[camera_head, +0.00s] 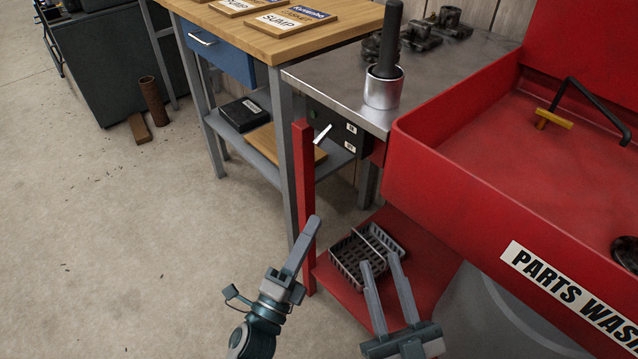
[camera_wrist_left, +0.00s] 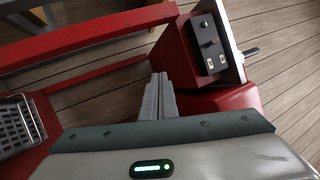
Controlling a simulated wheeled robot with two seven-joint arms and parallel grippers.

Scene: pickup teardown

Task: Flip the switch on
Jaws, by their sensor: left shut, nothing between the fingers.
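The switch is a small metal lever (camera_head: 322,134) on a dark box (camera_head: 337,130) mounted at the end of the metal-topped bench. The lever slants down and left in the head view. The switch box (camera_wrist_left: 209,45) also shows at the upper right in the left wrist view. My left gripper (camera_head: 313,224) is shut and empty, below the switch and apart from it; its fingers show in the wrist view (camera_wrist_left: 158,98). My right gripper (camera_head: 380,262) is open and empty in front of the lower shelf.
A red post (camera_head: 304,200) stands close to my left fingers. The red parts washer basin (camera_head: 480,185) is at the right. A grey basket (camera_head: 350,262) sits on the red lower shelf (camera_head: 425,250). A metal cup (camera_head: 383,92) stands above the switch. Open floor lies left.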

